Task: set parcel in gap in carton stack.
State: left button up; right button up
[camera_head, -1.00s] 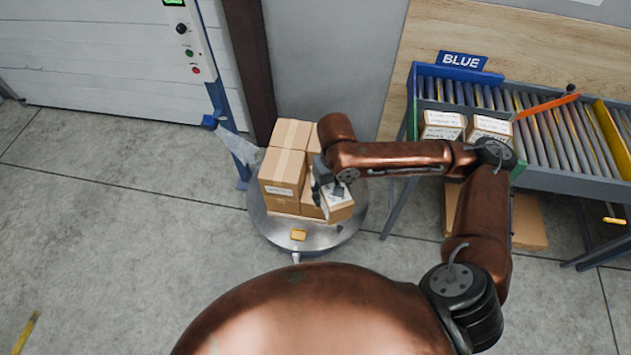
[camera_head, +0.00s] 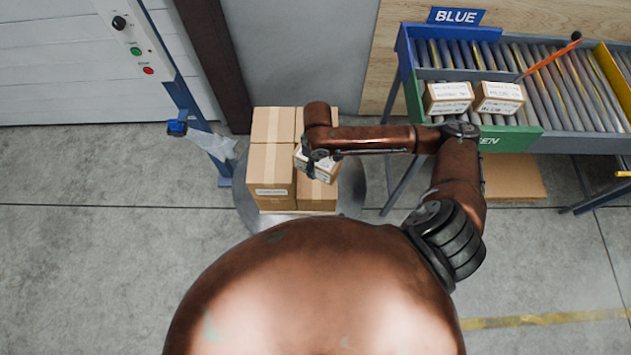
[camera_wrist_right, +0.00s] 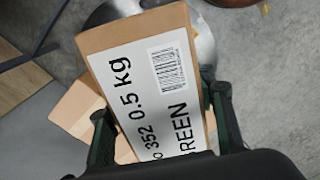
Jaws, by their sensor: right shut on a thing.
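The parcel (camera_head: 318,165) is a small brown box with a white label; in the right wrist view the parcel (camera_wrist_right: 150,85) shows "352 0.5 kg" and "GREEN". My right gripper (camera_head: 312,172) is shut on it, one finger on each side. It holds the parcel at the right part of the carton stack (camera_head: 271,170), over or against the front right carton (camera_head: 316,196); I cannot tell if they touch. The gap is not clearly visible behind my arm and the parcel. My left gripper is not in view.
The stack stands on a round metal turntable (camera_head: 350,190). A blue post (camera_head: 180,90) with a plastic wrap tail stands to its left. At right, a roller conveyor (camera_head: 545,90) carries two labelled parcels (camera_head: 449,98) under a BLUE sign (camera_head: 455,16). Floor at left is clear.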

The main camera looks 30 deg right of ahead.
jog(key=s+d+f+n+b, duration=0.2)
jog(key=d+f+n, duration=0.15)
jog(key=f, duration=0.55)
jog(key=s+d+f+n+b, duration=0.1)
jog(key=s+d+f+n, duration=0.15)
jog(key=d+f, duration=0.45)
jog(key=w+a+f+b, duration=0.1)
jog(key=w+f, duration=0.2)
jog(key=w, duration=0.1)
jog(key=w+a+f+b, duration=0.2)
jog(key=w+f, duration=0.2)
jog(key=w+a+f+b, duration=0.2)
jog(key=w+f, duration=0.2)
jog(key=shift+a+f, duration=0.1)
jog(key=shift+f, duration=0.1)
jog(key=shift+w+a+f+b, duration=0.1)
jog(key=shift+w+f+b, duration=0.15)
jog(key=shift+b, duration=0.1)
jog(key=shift+w+f, duration=0.2)
jog(key=shift+f, duration=0.15)
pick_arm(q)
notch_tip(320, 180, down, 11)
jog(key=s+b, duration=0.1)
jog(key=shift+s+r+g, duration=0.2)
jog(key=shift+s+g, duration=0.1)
pick_arm(e)
jog(key=shift+f, duration=1.3)
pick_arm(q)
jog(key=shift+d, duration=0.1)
